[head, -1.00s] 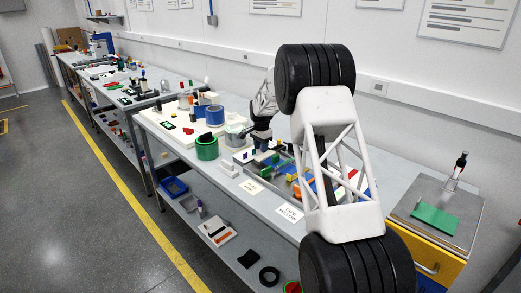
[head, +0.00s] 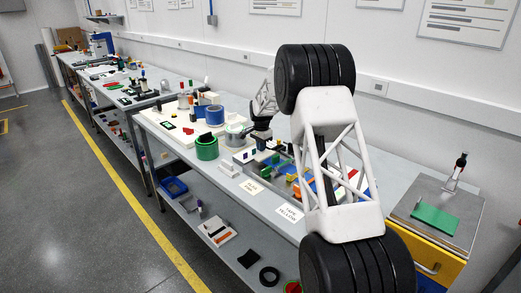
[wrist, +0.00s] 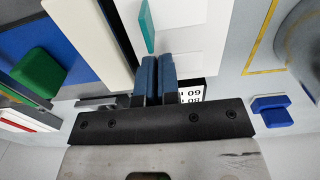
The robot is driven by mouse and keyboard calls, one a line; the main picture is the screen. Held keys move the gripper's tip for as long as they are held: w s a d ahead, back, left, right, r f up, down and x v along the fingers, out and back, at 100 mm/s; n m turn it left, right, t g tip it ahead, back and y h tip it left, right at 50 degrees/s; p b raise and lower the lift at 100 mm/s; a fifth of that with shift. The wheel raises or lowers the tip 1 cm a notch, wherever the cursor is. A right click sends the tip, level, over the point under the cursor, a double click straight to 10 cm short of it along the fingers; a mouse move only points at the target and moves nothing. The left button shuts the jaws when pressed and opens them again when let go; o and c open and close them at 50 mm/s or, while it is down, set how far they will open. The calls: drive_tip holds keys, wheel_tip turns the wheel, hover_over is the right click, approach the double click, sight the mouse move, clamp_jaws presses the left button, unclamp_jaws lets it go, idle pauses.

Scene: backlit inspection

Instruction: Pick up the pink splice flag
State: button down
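I cannot make out a pink splice flag with certainty in either view. In the head view, my gripper (head: 259,137) is small and dark, above the bench near the grey pot and the parts tray. In the wrist view, the two blue-faced fingers of my gripper (wrist: 157,60) lie side by side, almost touching, with nothing visible between them. A thin teal piece (wrist: 147,27) stands just beyond the fingertips, beside a white block (wrist: 190,30). Whether the fingers touch it I cannot tell.
In the wrist view, a green block (wrist: 38,72) lies to the left and a blue block (wrist: 271,111) to the right. In the head view, a green tape roll (head: 207,148) stands left of my gripper. The parts tray (head: 236,171) area is crowded. My own arm hides part of the bench.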

drive_tip(key=shift+r, duration=0.1)
drive_tip(key=shift+r, duration=4.95)
drive_tip(key=shift+d, duration=0.15)
drive_tip(key=s+d+f+n, duration=0.1)
drive_tip(key=s+d+n, duration=1.1)
drive_tip(key=d+n, duration=0.4)
drive_tip(key=shift+s+d+f+n, duration=0.2)
drive_tip(key=shift+s+f+n, duration=0.2)
drive_tip(key=shift+n, duration=0.6)
